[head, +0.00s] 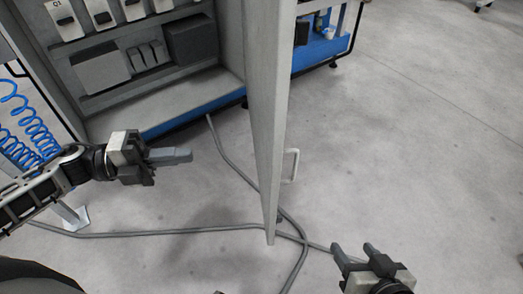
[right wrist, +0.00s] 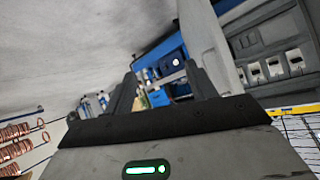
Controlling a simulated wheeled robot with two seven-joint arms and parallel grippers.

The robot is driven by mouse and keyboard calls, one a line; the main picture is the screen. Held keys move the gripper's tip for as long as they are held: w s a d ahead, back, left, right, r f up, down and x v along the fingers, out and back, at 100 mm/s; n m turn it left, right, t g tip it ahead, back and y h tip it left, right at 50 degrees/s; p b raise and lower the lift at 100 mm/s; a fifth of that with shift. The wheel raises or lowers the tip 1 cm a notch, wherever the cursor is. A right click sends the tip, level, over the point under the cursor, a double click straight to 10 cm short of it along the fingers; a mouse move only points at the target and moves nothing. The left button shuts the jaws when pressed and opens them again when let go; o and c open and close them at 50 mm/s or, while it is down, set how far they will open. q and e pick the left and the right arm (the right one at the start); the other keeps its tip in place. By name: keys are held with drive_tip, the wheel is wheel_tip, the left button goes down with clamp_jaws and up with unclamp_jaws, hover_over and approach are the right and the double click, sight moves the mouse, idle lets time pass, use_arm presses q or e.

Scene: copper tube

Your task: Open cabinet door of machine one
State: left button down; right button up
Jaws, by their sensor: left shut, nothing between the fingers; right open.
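The grey cabinet door (head: 266,100) stands open and shows nearly edge-on in the head view, with its white handle (head: 292,166) on the right side. The open cabinet (head: 160,107) is behind and left of it, with electrical parts inside. My left gripper (head: 190,155) is shut and empty, left of the door and in front of the cabinet. My right gripper (head: 354,250) is open and empty, right of the door's lower end and apart from the handle. The right wrist view shows its spread fingers (right wrist: 163,88), with the door (right wrist: 205,45) beyond.
Grey cables (head: 225,155) run over the floor below the door. Blue coiled hoses (head: 22,125) hang at the far left. A blue-framed machine base (head: 322,50) stands behind the door. Coiled copper tubes (right wrist: 15,133) show in the right wrist view. The floor at right is clear.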

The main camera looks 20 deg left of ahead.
use_arm(q)
wheel_tip(320, 180, down, 4)
drive_tip(key=b, duration=0.3)
approach(271, 155)
drive_tip(key=x, duration=0.7)
drive_tip(key=shift+s, duration=0.15)
use_arm(e)
drive_tip(key=shift+g+y, duration=0.3)
drive_tip(key=f, duration=0.1)
drive_tip(key=w+a+f, duration=0.1)
drive_tip(key=f, duration=0.3)
drive_tip(key=shift+w+a, duration=0.15)
drive_tip(key=shift+w, duration=0.1)
use_arm(q)
drive_tip(key=shift+d, duration=0.1)
